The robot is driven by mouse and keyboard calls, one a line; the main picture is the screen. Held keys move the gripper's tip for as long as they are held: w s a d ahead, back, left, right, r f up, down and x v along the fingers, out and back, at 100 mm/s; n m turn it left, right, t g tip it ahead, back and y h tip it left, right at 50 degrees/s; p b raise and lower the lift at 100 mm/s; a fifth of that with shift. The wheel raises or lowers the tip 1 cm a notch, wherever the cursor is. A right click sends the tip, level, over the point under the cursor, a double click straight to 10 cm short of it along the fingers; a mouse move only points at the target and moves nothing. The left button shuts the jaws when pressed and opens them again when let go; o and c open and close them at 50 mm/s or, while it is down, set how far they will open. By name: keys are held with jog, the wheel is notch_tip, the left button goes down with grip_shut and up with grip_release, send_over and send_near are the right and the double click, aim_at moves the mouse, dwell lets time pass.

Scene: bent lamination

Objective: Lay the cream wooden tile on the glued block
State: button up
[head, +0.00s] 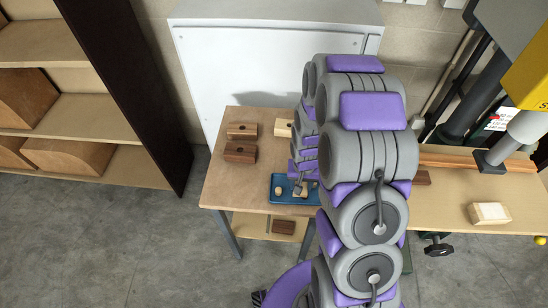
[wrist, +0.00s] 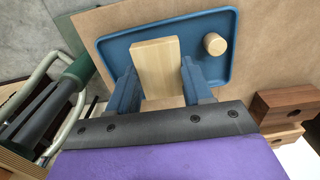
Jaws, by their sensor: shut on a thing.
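The cream wooden tile (wrist: 156,68) is between the two dark blue fingers of my gripper (wrist: 160,88) in the wrist view. My gripper is shut on it, over the blue tray (wrist: 228,50). In the head view my gripper (head: 299,187) is at the tray (head: 281,201), partly hidden by my arm. Dark brown blocks (head: 239,153) (head: 242,130) lie on the table's left side, and a cream piece (head: 283,128) lies near them. A pale block (head: 489,213) sits on the right bench. I cannot tell which block bears glue.
A small wooden cylinder (wrist: 214,43) stands in the tray, right of the tile. A dark block (head: 284,227) is on the shelf under the table (head: 222,188). A machine with a yellow part (head: 528,78) stands at the right bench. Shelving (head: 85,95) stands at left.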

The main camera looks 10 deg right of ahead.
jog(key=w+a, duration=0.1)
jog(key=w, duration=0.1)
jog(key=w+a, duration=0.2)
jog(key=w, duration=0.1)
jog(key=w+a+f, duration=0.1)
jog(key=w, duration=0.2)
jog(key=shift+w+a+b, duration=0.25)
jog(key=shift+a+b, duration=0.05)
send_over(275, 163)
jog(key=d, duration=0.2)
jog(key=shift+s+a+f, duration=0.15)
jog(key=shift+s+f, duration=0.1)
jog(key=shift+f, duration=0.05)
jog(key=shift+w+a, duration=0.15)
jog(key=shift+a+f, duration=0.1)
jog(key=shift+a, duration=0.2)
jog(key=f, duration=0.1)
jog(key=a+f+b, duration=0.1)
jog(key=f, duration=0.1)
jog(key=shift+a, duration=0.1)
jog(key=shift+f, duration=0.2)
jog(key=shift+d, duration=0.8)
jog(key=o, duration=0.7)
jog(key=shift+c, duration=0.2)
jog(key=o, duration=0.3)
jog(key=shift+a, duration=0.25)
jog(key=shift+o, duration=0.2)
jog(key=shift+a, duration=0.4)
jog(key=shift+d+r, duration=0.1)
